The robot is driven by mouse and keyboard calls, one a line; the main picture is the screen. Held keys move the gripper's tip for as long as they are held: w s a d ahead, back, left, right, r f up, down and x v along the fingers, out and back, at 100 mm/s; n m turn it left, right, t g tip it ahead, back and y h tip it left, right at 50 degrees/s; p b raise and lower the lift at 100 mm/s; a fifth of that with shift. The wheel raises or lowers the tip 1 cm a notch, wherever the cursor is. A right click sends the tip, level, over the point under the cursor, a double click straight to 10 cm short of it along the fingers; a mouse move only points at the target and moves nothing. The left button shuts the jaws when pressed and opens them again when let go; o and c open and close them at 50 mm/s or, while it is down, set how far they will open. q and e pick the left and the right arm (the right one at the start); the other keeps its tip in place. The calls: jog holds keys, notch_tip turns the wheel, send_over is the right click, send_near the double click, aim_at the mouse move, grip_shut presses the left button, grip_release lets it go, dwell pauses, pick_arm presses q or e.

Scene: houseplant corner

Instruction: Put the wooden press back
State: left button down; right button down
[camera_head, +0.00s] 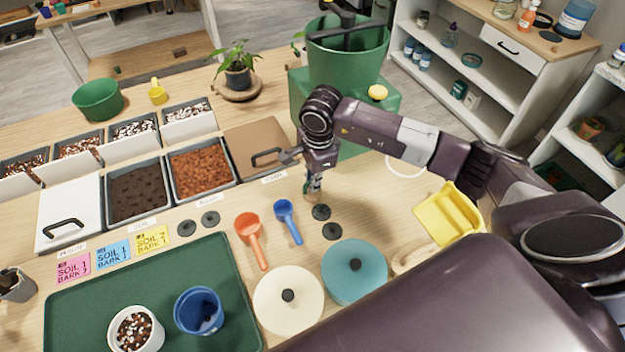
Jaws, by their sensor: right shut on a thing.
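My right gripper (315,172) points down over the wooden table, right of the brown-lidded bin. It is shut on a small light-brown thing (311,188), which looks like the wooden press. Most of the press is hidden by the fingers, and only its lower part shows. It is close to the table top, near two dark round discs (321,212); I cannot tell whether it touches the table. My left gripper is not in view.
A blue scoop (288,220) and an orange scoop (250,236) lie in front. A white lid (288,300), a teal lid (354,272) and a yellow scoop-like container (447,213) are nearby. A green tray (75,320) holds a white pot (134,330) and a blue pot (199,310).

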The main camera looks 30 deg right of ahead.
aim_at(316, 194)
jog(key=shift+f, duration=0.2)
jog(key=c, duration=2.1)
grip_release()
jog(key=shift+r, duration=0.1)
jog(key=shift+r, duration=0.1)
jog(key=r+b, duration=0.1)
jog(key=r, duration=0.3)
jog(key=s+r+b, duration=0.1)
jog(key=r, duration=0.3)
jog(key=r+b, duration=0.1)
jog(key=r, duration=0.3)
jog(key=shift+s, duration=0.25)
